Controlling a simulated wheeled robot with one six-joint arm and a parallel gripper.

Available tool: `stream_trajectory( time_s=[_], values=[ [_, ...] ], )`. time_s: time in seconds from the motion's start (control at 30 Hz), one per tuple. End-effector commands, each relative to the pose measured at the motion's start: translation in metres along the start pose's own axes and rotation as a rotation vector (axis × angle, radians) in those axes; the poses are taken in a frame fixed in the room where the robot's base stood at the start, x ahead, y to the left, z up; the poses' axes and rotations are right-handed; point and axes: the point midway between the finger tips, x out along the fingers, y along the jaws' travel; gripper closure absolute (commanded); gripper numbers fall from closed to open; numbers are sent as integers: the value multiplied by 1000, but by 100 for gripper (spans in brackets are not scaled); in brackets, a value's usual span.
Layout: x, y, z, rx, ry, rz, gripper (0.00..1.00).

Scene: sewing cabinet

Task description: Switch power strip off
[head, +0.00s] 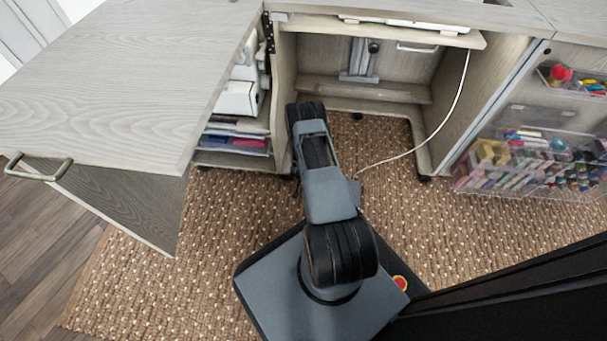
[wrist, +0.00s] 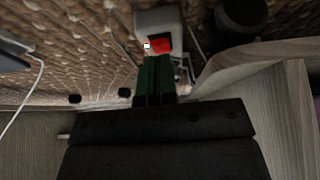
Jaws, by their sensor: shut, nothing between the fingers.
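The power strip (wrist: 158,18) is a grey-white block on the woven rug at the top of the wrist view. Its red switch (wrist: 161,45) sits at the near end, with a small bright white spot beside it. My gripper (wrist: 155,62) is shut and empty. Its green fingertips are just below the red switch in that view, partly covering the near end of the strip. I cannot tell whether they touch the switch. In the head view my arm reaches down in front of the cabinet, and the strip and my fingertips are hidden.
A pale cabinet panel (wrist: 245,72) and a dark round part (wrist: 241,17) stand close right of the strip. A white cable (head: 462,95) hangs from the cabinet to the rug (head: 430,235). An open door (head: 110,80) spreads left; a clear bin (head: 520,170) is at right.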

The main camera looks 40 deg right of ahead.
Motion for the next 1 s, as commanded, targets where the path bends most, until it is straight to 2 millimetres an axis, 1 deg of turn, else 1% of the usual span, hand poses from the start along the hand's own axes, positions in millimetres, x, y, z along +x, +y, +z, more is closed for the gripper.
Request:
stream_trajectory(
  time_s=[1.0],
  values=[
    [26,0,1,0,-1,0,100]
  ],
)
